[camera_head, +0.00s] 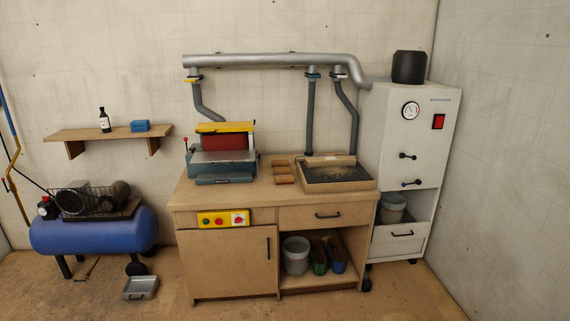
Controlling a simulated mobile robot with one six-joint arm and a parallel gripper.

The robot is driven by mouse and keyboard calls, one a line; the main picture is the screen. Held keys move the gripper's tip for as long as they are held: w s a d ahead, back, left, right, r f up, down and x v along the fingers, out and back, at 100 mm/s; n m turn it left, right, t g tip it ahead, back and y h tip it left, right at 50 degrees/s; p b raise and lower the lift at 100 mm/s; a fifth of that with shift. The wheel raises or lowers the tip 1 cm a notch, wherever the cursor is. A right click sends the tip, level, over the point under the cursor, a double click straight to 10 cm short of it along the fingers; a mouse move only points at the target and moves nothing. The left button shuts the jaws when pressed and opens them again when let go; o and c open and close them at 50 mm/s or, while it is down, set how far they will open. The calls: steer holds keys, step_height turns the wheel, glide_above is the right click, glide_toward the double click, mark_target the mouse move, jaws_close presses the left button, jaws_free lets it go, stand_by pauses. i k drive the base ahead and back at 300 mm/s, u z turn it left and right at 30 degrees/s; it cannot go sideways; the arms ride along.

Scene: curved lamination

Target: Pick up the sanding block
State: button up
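I cannot tell for sure which thing is the sanding block. A small blue block (140,126) lies on the wooden wall shelf (85,134) at the left, right of a dark bottle. An orange-brown piece with several sections (284,171) lies on the workbench top (262,201), between the planer-like machine and the dark-topped tray; it is too small to tell if it is blocks or a small box. My gripper is not in view.
A blue-grey machine (222,165) and a framed dark tray (336,176) stand on the bench. A blue compressor (95,232) and a metal tray (140,288) are on the floor at left. A white cabinet (412,150) stands at right. The front floor is clear.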

mark_target(274, 163)
steer(key=u, duration=0.4)
steer(key=i, duration=1.7)
steer(key=u, duration=0.3)
